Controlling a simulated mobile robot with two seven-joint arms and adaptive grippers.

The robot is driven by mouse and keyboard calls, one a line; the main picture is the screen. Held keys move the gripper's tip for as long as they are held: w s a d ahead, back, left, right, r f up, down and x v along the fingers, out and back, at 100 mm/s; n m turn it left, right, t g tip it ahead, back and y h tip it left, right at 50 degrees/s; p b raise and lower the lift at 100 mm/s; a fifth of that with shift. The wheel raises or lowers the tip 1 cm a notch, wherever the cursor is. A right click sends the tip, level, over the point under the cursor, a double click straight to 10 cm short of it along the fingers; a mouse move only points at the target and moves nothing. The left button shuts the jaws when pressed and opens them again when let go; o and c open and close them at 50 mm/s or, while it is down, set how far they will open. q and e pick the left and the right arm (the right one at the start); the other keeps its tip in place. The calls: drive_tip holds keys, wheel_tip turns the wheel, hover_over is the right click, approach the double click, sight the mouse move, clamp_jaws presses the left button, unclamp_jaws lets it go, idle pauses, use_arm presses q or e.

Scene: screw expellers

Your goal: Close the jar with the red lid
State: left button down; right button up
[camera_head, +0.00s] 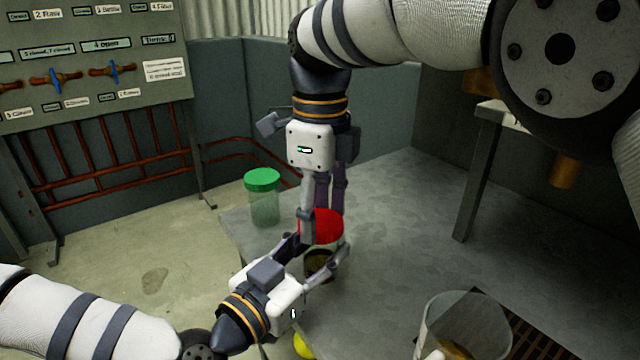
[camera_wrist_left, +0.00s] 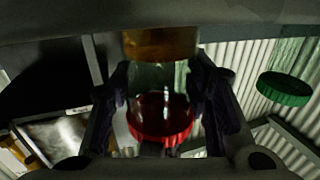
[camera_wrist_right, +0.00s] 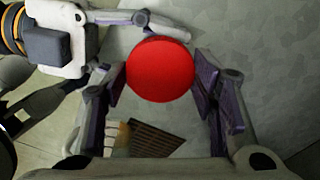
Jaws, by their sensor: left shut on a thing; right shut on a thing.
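The red lid (camera_head: 322,226) sits on top of a clear jar (camera_head: 318,262) with dark brownish contents low in it. The jar stands at the table's near left part. My left gripper (camera_head: 312,262) is shut around the jar's body from the front; the jar and lid also show between its fingers in the left wrist view (camera_wrist_left: 160,95). My right gripper (camera_head: 322,212) comes from above, its fingers on either side of the lid. In the right wrist view the round red lid (camera_wrist_right: 160,69) fills the space between the fingertips. Whether the lid is fully seated is hidden.
A clear jar with a green lid (camera_head: 262,181) stands at the table's left edge. A clear container (camera_head: 466,325) and a dark slatted grate (camera_head: 535,335) are at the near right. A yellow round thing (camera_head: 303,346) is at the bottom.

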drive_tip(key=m, duration=0.7)
drive_tip(key=o, duration=0.8)
drive_tip(key=shift+r, duration=2.25)
drive_tip(key=shift+c, duration=0.4)
